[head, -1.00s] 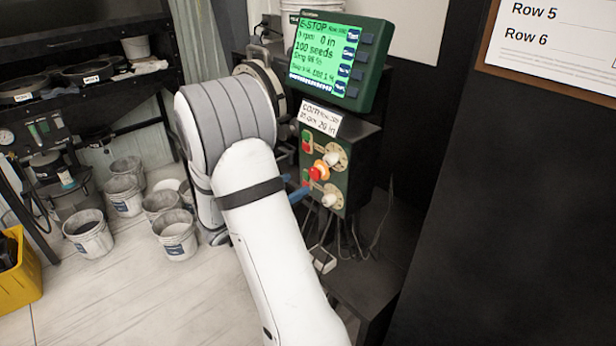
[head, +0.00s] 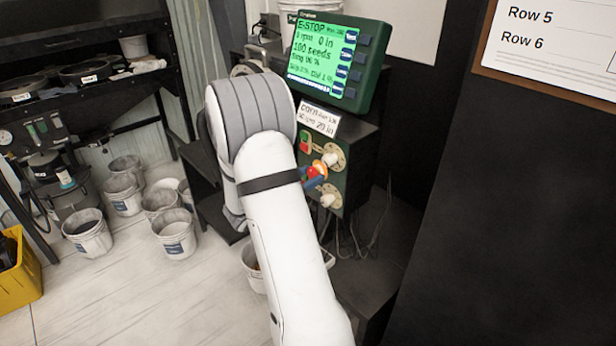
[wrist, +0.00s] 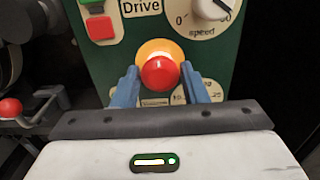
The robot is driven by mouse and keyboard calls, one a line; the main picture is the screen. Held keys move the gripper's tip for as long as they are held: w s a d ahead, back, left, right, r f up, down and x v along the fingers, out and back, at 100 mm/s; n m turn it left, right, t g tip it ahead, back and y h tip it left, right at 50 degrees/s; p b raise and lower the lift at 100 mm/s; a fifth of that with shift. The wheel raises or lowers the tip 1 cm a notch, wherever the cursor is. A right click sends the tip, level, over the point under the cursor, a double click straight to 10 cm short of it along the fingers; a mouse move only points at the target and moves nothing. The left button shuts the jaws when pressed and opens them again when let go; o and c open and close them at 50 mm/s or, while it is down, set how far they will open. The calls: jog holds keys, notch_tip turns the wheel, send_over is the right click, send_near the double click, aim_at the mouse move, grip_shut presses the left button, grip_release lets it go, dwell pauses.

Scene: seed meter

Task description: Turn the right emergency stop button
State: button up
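A red emergency stop button (wrist: 160,74) with an orange-yellow collar sits on a green control panel (wrist: 115,58). In the head view the red button (head: 318,167) shows on the panel's front, partly covered by a blue finger. My gripper (wrist: 160,88) is open, with one blue finger on each side of the button. The fingertips reach the collar's edges in the picture; I cannot tell whether they touch. In the head view my gripper (head: 314,179) is mostly hidden behind my arm. A second round red knob (wrist: 10,108) shows at the left edge of the wrist view.
A pale dial knob (wrist: 212,8) sits above right of the button, and red and green push buttons (wrist: 99,26) above left. A green-lit screen (head: 322,62) reading E-STOP stands above the panel. Buckets (head: 174,232) stand on the floor at left; a black wall is at right.

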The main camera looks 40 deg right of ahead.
jog(key=c, duration=0.5)
jog(key=shift+c, duration=0.2)
